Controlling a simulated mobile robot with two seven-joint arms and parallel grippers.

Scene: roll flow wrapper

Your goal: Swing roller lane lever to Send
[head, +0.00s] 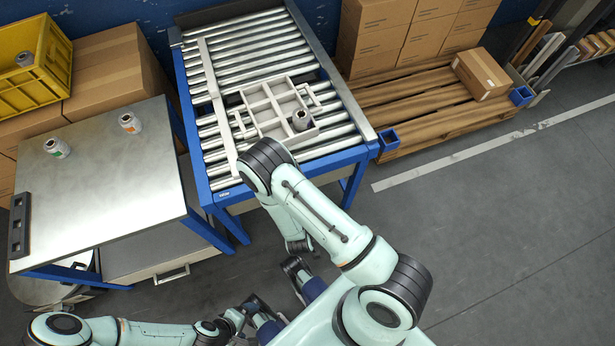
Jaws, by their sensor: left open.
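The roller table (345,92) has a blue frame and rows of metal rollers. I cannot pick out a lever marked Send on it, and my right arm covers part of its near edge. A long pale bar (213,98) crosses the rollers on their left side. A pale tray with compartments (262,111) sits on the rollers beside the bar. My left gripper (250,309) is open and empty at the bottom, below the steel table and well short of the rollers. My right gripper (296,270) hangs below its bent arm in front of the roller table; its jaws are not clear.
A pallet (425,105) with cartons stands at right. The floor (500,220) at right is clear.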

